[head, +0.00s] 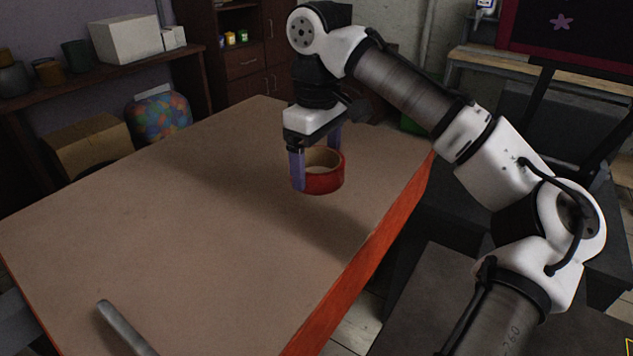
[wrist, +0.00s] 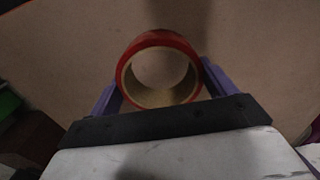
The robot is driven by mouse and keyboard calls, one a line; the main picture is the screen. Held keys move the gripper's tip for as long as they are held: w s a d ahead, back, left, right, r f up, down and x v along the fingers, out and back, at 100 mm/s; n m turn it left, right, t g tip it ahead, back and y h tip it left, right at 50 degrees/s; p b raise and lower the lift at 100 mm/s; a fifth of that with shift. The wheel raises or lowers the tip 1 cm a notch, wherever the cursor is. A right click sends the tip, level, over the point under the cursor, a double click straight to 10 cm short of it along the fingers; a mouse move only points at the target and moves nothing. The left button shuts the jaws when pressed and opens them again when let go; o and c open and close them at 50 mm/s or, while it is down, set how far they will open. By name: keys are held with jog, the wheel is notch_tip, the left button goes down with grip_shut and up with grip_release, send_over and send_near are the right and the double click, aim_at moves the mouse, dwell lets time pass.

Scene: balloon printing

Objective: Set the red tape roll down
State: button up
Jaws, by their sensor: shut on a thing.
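The red tape roll (head: 325,182) has a tan inner core and is between the two purple fingers of my gripper (head: 317,170), over the far right part of the brown table (head: 150,225). My gripper is shut on the roll, with one finger at each side of its outer wall. The wrist view shows the roll (wrist: 187,44) with its opening facing the camera and the gripper fingers (wrist: 160,85) on both sides. I cannot tell for sure whether the roll's underside touches the table or hangs just above it.
The tabletop around the roll is bare. A grey metal bar (head: 125,328) lies at the near left of the table. The table's orange-red edge (head: 375,245) runs close on the right. A shelf with a white box (head: 125,38) and pots stands at the back left.

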aim_at(317, 201)
jog(key=shift+f+p, duration=0.3)
jog(key=shift+f, duration=2.1)
jog(key=o, duration=0.9)
jog(key=shift+f, duration=0.1)
notch_tip(317, 201, up, 12)
jog(key=shift+b, duration=0.3)
